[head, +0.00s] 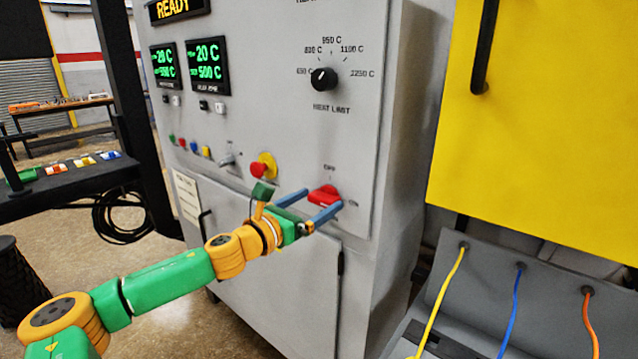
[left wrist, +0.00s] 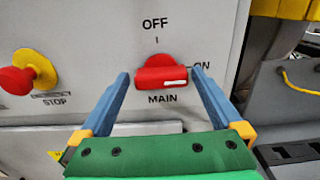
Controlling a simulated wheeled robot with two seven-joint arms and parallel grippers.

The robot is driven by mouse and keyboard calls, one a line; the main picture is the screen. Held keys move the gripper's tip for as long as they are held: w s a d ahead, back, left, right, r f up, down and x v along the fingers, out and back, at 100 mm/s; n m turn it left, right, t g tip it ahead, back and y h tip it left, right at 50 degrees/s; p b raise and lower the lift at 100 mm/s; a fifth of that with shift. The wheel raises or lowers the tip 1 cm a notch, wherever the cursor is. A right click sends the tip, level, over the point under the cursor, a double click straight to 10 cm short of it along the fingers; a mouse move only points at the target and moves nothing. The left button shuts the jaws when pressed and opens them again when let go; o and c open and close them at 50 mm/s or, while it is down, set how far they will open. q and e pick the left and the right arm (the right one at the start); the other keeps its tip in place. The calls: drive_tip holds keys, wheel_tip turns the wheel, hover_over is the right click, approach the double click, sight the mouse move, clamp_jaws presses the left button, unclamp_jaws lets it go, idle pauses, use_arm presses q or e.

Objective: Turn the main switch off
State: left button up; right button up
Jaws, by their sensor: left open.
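The main switch (head: 323,194) is a red rotary handle low on the grey furnace panel, with OFF marked above it and ON to its right. In the left wrist view the switch (left wrist: 162,76) shows its handle lying level, with a white mark at its right end toward ON. My left gripper (head: 312,206) is open, its two blue fingers on either side of the handle. In the left wrist view the fingers of the left gripper (left wrist: 160,76) flank the handle with small gaps. I cannot tell how far they stand from the panel. My right gripper is not in view.
A red emergency stop button (head: 262,168) on a yellow base sits left of the switch. The black heat limit knob (head: 324,78) is higher on the panel. A yellow cabinet (head: 545,120) stands at the right, with yellow, blue and orange cables below it.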

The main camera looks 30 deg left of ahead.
use_arm(q)
drive_tip(key=shift+w+d+r, duration=0.1)
drive_tip(key=shift+w, duration=0.25)
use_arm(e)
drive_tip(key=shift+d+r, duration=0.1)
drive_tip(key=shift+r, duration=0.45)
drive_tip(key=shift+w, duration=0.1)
use_arm(q)
drive_tip(key=c, duration=1.1)
drive_tip(key=shift+c, duration=0.2)
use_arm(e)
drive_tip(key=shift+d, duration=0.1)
